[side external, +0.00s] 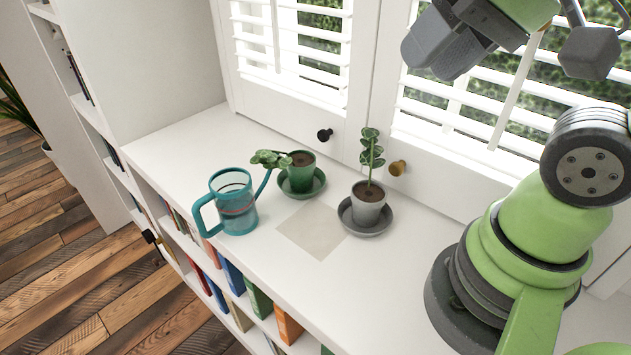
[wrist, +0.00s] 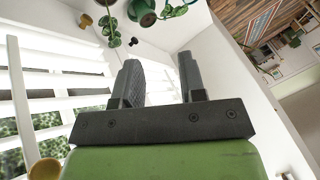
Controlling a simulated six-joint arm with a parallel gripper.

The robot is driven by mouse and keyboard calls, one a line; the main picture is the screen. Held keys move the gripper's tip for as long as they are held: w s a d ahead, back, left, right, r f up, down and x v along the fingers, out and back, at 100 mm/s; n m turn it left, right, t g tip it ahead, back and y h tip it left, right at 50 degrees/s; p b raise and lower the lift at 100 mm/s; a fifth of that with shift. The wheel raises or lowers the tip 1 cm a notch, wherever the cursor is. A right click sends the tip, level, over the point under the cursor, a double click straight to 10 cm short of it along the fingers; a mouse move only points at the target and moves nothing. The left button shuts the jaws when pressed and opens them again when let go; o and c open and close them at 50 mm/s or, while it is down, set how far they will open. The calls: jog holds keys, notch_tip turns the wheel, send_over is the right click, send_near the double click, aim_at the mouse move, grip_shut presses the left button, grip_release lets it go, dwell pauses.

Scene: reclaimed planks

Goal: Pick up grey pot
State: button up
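The grey pot (side external: 368,208) stands upright on a dark grey saucer (side external: 378,230) on the white shelf top in the side view, with a tall leafy plant in it. Its plant (wrist: 112,30) appears at the top edge of the wrist view; the pot is mostly cut off there. My gripper (side external: 432,55) is high above the shelf top, up and to the right of the grey pot, in front of the window shutters. In the wrist view my gripper (wrist: 158,62) has its two fingers apart with nothing between them.
A green pot (side external: 301,176) on a green saucer stands left of the grey pot. A teal watering can (side external: 233,205) stands further left. A pale square (side external: 311,230) lies on bare shelf top in front. Shutters with a brass knob (side external: 397,168) and a black knob (side external: 325,135) stand behind.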

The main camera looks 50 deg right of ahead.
jog(key=shift+s+a+r+n+t, duration=0.15)
jog(key=shift+s+a+n+t, duration=0.15)
jog(key=shift+s+n, duration=0.4)
jog(key=shift+w+d, duration=0.1)
jog(key=g, duration=0.7)
send_over(369, 181)
jog(key=shift+m+h, duration=0.3)
jog(key=shift+h, duration=0.1)
jog(key=f, duration=1.3)
jog(key=shift+w+d+f, duration=0.2)
jog(key=shift+w+d, duration=0.05)
jog(key=shift+d, duration=0.15)
notch_tip(369, 181, down, 4)
jog(key=shift+f, duration=0.2)
jog(key=shift+s+f, duration=0.1)
jog(key=shift+f, duration=3.1)
jog(key=shift+a, duration=0.1)
grip_shut()
